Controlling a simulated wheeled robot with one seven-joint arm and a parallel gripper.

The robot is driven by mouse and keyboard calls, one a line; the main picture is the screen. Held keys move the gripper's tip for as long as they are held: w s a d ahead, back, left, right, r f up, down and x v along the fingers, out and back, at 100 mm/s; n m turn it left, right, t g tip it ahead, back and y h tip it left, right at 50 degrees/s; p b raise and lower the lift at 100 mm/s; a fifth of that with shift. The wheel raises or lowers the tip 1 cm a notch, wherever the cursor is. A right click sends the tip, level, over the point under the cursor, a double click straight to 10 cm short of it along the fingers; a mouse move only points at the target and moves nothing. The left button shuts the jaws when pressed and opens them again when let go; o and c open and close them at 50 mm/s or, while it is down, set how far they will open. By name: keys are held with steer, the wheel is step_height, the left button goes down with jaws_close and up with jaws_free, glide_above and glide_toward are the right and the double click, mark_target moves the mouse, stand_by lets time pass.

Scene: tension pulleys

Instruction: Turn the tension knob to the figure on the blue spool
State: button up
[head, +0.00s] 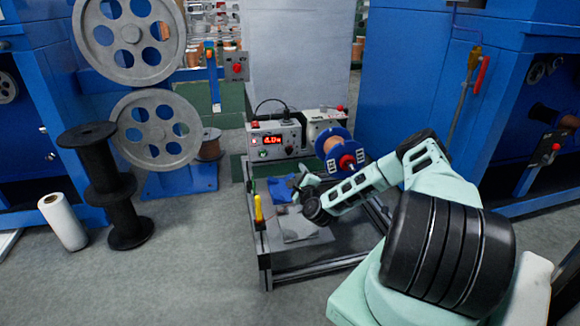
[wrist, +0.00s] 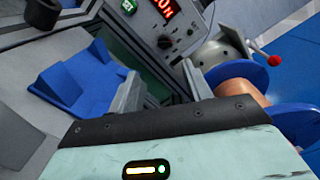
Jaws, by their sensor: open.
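The grey tension unit (head: 275,140) stands on the bench with a lit red display (head: 271,140), which seems to read 4.0. In the wrist view its panel shows the display (wrist: 167,8) cut off at the top edge, and a dark round knob (wrist: 164,42) below it. The blue spool (head: 340,151) with copper wire sits right of the unit; its white labels are too small to read. It also shows in the wrist view (wrist: 235,76). My gripper (wrist: 160,88) is open and empty, with its fingers apart, pointing towards the panel and short of the knob.
A yellow-handled tool (head: 258,208) stands at the bench's left edge. A red-balled lever (wrist: 274,60) is near the spool. Black spools (head: 110,190) stand on the floor left.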

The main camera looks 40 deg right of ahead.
mark_target(290, 153)
steer(key=shift+s+d+f+m+h, duration=0.15)
steer(key=shift+d+f+m+h, duration=0.2)
steer(key=shift+d+h, duration=0.1)
steer(key=shift+w+d, duration=0.25)
steer(key=shift+y, duration=0.25)
steer(key=shift+b+x, duration=4.2)
steer(key=shift+x, duration=4)
steer(key=shift+r, duration=0.15)
